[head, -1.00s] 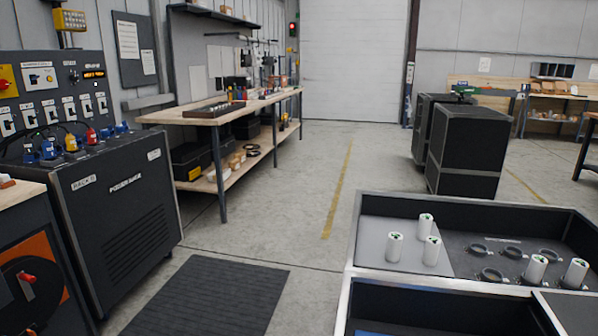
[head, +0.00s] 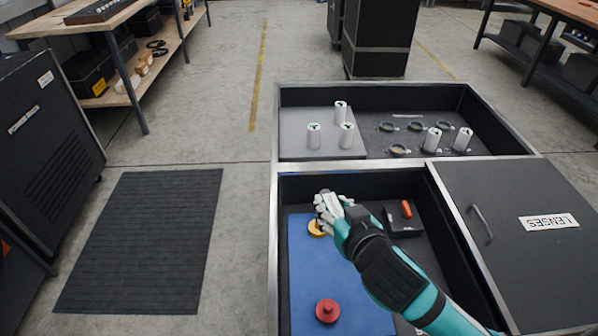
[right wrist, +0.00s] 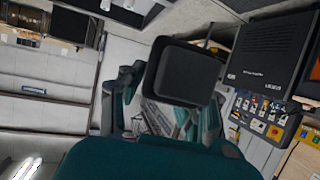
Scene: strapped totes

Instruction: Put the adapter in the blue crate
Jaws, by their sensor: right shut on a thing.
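My right gripper (head: 326,205) is shut at the far left part of the case's near bay, over the blue floor panel (head: 318,268). A yellow round piece (head: 316,229) shows under its pale fingers, which hide the top of it; I cannot tell whether it is lifted or resting. A red round piece with a knob (head: 327,311) stands on the same blue panel, nearer me. No label tells which piece is the adapter. I see no separate blue crate. In the right wrist view a dark rounded block (right wrist: 186,72) hides the fingertips. My left gripper is out of view.
Dividing walls surround the bay. A black block with an orange item (head: 406,209) sits right of the gripper. White cylinders (head: 314,136) stand in the far bay. A closed lid marked LENSES (head: 515,265) is at right.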

